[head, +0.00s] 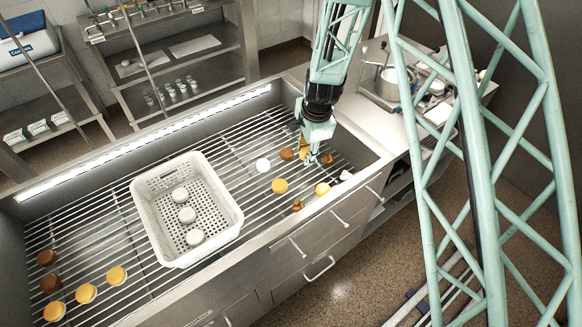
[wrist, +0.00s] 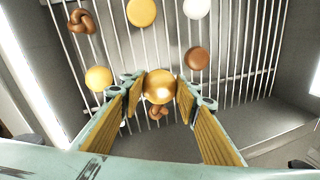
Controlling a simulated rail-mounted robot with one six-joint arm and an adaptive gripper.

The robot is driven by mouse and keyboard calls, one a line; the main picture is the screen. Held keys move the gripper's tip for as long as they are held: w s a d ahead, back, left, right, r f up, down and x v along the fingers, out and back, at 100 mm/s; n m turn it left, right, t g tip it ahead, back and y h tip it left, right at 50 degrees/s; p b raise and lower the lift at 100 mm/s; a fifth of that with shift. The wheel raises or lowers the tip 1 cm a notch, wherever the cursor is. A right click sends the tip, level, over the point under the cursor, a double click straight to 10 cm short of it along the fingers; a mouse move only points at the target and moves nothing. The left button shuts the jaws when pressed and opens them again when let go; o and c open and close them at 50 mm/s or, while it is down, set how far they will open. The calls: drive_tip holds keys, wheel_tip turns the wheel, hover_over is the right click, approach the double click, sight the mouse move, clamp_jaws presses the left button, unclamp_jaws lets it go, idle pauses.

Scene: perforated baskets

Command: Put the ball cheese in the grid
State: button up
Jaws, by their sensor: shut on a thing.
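A shiny golden ball, which looks like the ball cheese (wrist: 159,86), sits between the fingertips of my gripper (wrist: 160,92) in the wrist view. My gripper is shut on it, with yellow pads on the fingers. In the head view my gripper (head: 309,150) points down over the right part of the metal grid (head: 100,228); the ball is hard to make out there. The grid's bars also show behind the ball in the wrist view (wrist: 228,60). I cannot tell the exact gap between ball and bars.
A white perforated basket (head: 151,221) holding three white pieces stands mid-grid. Round yellow (head: 280,186), brown (head: 287,154) and white (head: 263,165) pieces and brown knots (head: 298,205) lie near my gripper. Yellow and brown pieces (head: 86,293) lie at left. Walls enclose the grid.

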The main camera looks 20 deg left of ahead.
drive_tip(key=shift+s+a+r, duration=0.2)
drive_tip(key=shift+a+r, duration=0.15)
drive_tip(key=shift+r, duration=0.05)
drive_tip(key=shift+f, duration=0.1)
drive_tip(key=shift+s+d+b+x, duration=0.15)
drive_tip(key=shift+b+x, duration=0.2)
drive_tip(key=shift+x, duration=0.65)
drive_tip(key=shift+s+d+b+x, duration=0.2)
drive_tip(key=shift+b+x, duration=0.15)
drive_tip(key=shift+x, duration=0.65)
drive_tip(key=shift+s+d+b+x, duration=0.15)
drive_tip(key=shift+b+x, duration=0.2)
drive_tip(key=shift+x, duration=0.6)
drive_tip(key=shift+f, duration=0.3)
drive_tip(key=shift+s+d+b+x, duration=0.15)
drive_tip(key=shift+b+x, duration=0.35)
drive_tip(key=shift+x, duration=0.35)
drive_tip(key=shift+s+d+b+x, duration=0.15)
drive_tip(key=shift+b+x, duration=0.35)
drive_tip(key=shift+x, duration=0.4)
drive_tip(key=shift+f, duration=0.3)
drive_tip(key=o, duration=0.9)
